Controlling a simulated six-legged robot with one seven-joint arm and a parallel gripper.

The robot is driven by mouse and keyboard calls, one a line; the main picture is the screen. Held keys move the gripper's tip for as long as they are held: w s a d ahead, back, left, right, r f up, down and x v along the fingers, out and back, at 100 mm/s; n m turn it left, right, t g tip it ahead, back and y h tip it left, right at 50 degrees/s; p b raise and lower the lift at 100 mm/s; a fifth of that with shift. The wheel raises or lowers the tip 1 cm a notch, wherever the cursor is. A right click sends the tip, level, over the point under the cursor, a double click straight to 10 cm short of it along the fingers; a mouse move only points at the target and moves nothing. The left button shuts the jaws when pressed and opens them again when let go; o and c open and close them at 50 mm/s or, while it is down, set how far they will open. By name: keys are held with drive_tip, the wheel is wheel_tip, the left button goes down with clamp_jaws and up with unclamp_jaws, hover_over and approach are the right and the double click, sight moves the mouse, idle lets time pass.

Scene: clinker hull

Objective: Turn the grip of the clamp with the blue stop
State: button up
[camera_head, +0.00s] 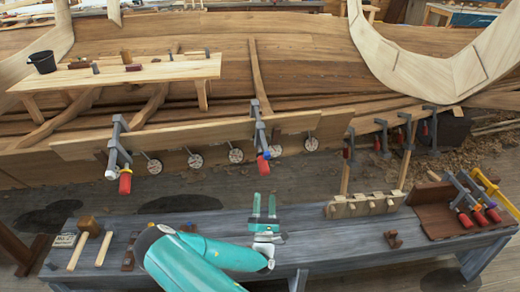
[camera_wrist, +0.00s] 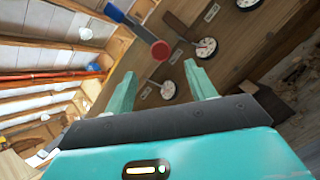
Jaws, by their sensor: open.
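The clamp with the blue stop (camera_head: 260,130) hangs on the hull plank at the middle of the head view. Its red grip (camera_head: 263,166) points down and toward me, with a small blue part just above it. In the wrist view the red grip (camera_wrist: 160,50) shows nearly end-on, beyond and between my fingertips, with a blue part (camera_wrist: 114,11) at upper left. My gripper (camera_head: 264,204) is open and empty above the bench, pointing at the hull. Its teal fingers also show in the wrist view (camera_wrist: 160,82), apart from the grip.
Another clamp (camera_head: 117,145) with a red grip and pale stop hangs to the left. Several round white discs (camera_head: 236,156) line the plank. The grey bench (camera_head: 330,250) carries mallets (camera_head: 88,228), a pegged wooden block (camera_head: 362,206) and spare clamps (camera_head: 470,200).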

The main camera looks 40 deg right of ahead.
idle(0.3)
drive_tip(key=m+g+y, duration=0.3)
drive_tip(key=m+y, duration=0.5)
drive_tip(key=m, duration=1.6)
approach(263, 167)
drive_tip(key=x, duration=0.4)
drive_tip(key=f+x, duration=0.1)
drive_tip(key=x, duration=0.7)
drive_tip(key=shift+d+f, duration=0.25)
drive_tip(key=shift+f, duration=0.15)
drive_tip(key=shift+n, duration=0.3)
drive_tip(key=c, duration=1)
